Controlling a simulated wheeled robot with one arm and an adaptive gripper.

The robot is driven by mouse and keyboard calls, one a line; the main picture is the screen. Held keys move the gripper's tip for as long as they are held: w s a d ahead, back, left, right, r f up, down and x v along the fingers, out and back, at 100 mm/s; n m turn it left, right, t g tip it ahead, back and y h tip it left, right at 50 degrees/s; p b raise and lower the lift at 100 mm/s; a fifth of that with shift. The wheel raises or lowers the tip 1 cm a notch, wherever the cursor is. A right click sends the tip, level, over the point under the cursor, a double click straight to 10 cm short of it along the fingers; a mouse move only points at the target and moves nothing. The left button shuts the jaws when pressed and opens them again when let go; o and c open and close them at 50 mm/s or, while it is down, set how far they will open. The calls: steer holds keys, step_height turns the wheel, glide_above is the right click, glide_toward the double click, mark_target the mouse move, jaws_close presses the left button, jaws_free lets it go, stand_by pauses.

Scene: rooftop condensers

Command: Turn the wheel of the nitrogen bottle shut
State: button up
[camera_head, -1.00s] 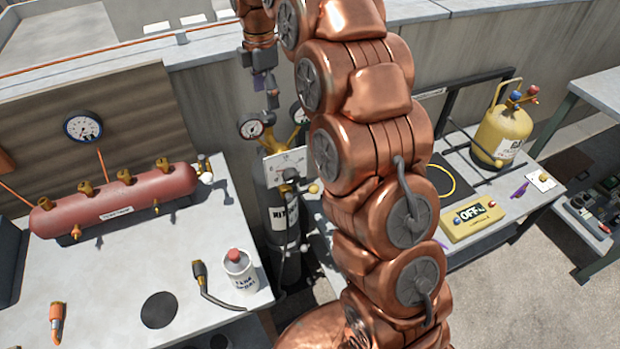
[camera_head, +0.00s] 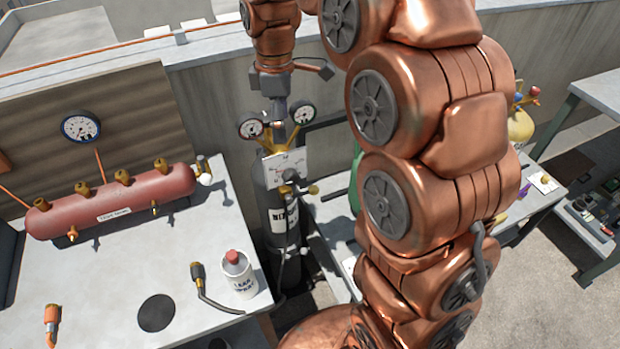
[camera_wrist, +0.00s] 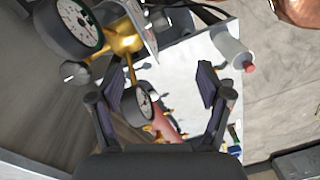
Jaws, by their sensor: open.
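The dark nitrogen bottle (camera_head: 262,205) stands upright between the two benches, its white label partly covered by a hose and fittings. Its brass regulator (camera_head: 293,135) carries two round gauges, and a white plate with a dark knob sits below them. In the wrist view the brass regulator (camera_wrist: 122,45) and gauges are at upper left, beside the left finger. I cannot clearly make out the bottle's wheel. My gripper (camera_head: 280,103) is above the bottle's top, between the gauges in the picture. In the wrist view my gripper (camera_wrist: 155,90) has its fingers wide apart, with nothing held.
A concrete wall (camera_head: 215,100) runs close behind the bottle.

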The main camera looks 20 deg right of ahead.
steer(key=s+f+m, duration=0.1)
steer(key=s+m, duration=0.2)
steer(key=s, duration=0.4)
steer(key=s+f+m+b, duration=0.1)
steer(key=s+f+m, duration=0.1)
steer(key=s, duration=0.5)
steer(key=shift+m, duration=0.6)
steer(key=shift+s, duration=0.15)
steer(key=s+f+m, duration=0.2)
steer(key=s+m, duration=0.1)
steer(key=s, duration=0.5)
steer(key=s+f+m+g, duration=0.1)
steer(key=s+f+m, duration=0.2)
steer(key=s, duration=0.5)
steer(key=shift+d+f+m, duration=0.2)
steer(key=shift+d+m, duration=0.25)
steer(key=shift+m, duration=0.25)
steer(key=shift+c, duration=0.3)
